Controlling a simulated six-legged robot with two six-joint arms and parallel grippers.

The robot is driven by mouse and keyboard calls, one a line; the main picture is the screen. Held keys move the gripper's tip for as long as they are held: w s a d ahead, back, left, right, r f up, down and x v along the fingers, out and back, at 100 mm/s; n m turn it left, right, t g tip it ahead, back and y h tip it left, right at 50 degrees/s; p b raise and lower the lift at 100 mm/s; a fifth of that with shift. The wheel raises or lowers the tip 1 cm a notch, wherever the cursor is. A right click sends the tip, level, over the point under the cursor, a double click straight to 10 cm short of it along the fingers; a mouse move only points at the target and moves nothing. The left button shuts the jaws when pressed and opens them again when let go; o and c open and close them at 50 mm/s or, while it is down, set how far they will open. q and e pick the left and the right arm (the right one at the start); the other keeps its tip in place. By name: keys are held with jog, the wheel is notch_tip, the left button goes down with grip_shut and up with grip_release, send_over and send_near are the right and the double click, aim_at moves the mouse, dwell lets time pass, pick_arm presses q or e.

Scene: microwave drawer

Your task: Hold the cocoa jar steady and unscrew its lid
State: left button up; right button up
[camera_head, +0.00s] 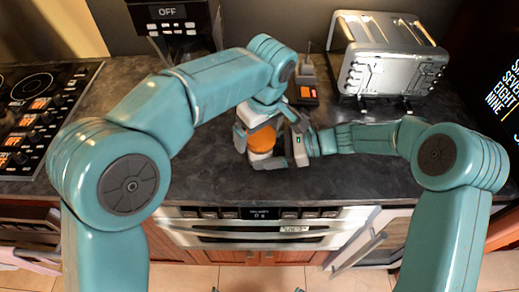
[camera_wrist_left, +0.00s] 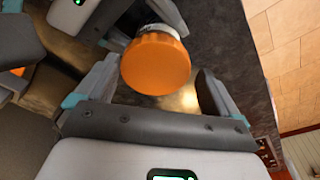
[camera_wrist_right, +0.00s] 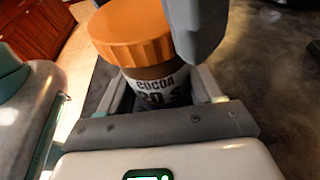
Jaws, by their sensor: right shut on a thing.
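The cocoa jar (camera_head: 260,154) stands on the dark counter near its front edge. Its ribbed orange lid (camera_head: 262,138) is on top; the lid also shows in the left wrist view (camera_wrist_left: 155,65). My right gripper (camera_head: 274,158) comes from the right and is shut on the jar's body, below the lid; the "COCOA" label (camera_wrist_right: 155,88) shows between its fingers in the right wrist view. My left gripper (camera_head: 259,122) points down over the jar and is open. In the left wrist view its fingers are on either side of the lid, with gaps visible.
A silver toaster (camera_head: 385,62) stands behind on the right, and a coffee machine (camera_head: 180,25) on the left. A small dark object with orange marks (camera_head: 306,90) is behind the jar. A cooktop (camera_head: 40,110) is far left. The counter's front left is clear.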

pick_arm(q)
jog(key=shift+d, duration=0.15)
jog(key=shift+r, duration=2.45)
